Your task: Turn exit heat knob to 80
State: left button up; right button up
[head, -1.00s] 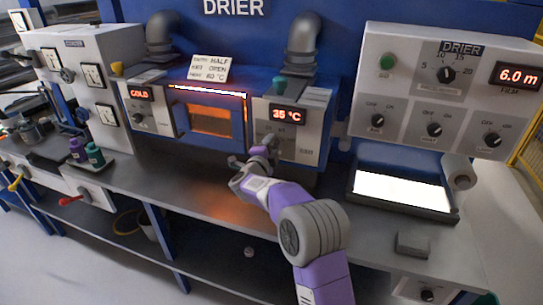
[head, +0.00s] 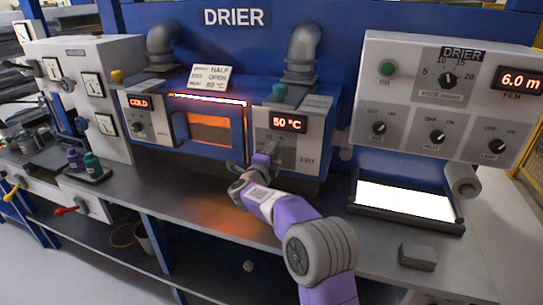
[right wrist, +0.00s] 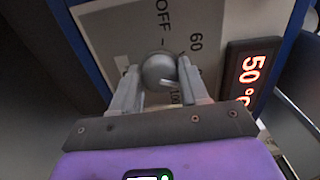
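The exit heat knob (right wrist: 159,70) is a round grey knob on the white exit panel (head: 308,146). In the right wrist view it sits between the two fingers of my right gripper (right wrist: 160,85), which is closed around it. Scale marks "OFF", "60" and "100" show around the knob. The red exit display (head: 289,123) reads 50 °C, and it also shows in the right wrist view (right wrist: 252,78). In the head view my right gripper (head: 262,160) hides most of the knob. My left gripper is not in view.
A card (head: 209,77) above the glowing oven window (head: 209,129) reads "HALF" and "OPEN", with small print. The left display (head: 142,102) reads COLD. A lit white tray (head: 405,202) and a grey block (head: 417,256) lie on the counter to the right.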

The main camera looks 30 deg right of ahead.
jog(key=o, duration=0.4)
jog(key=v, duration=0.7)
jog(key=shift+s+a+p, duration=0.2)
jog(key=shift+p, duration=0.2)
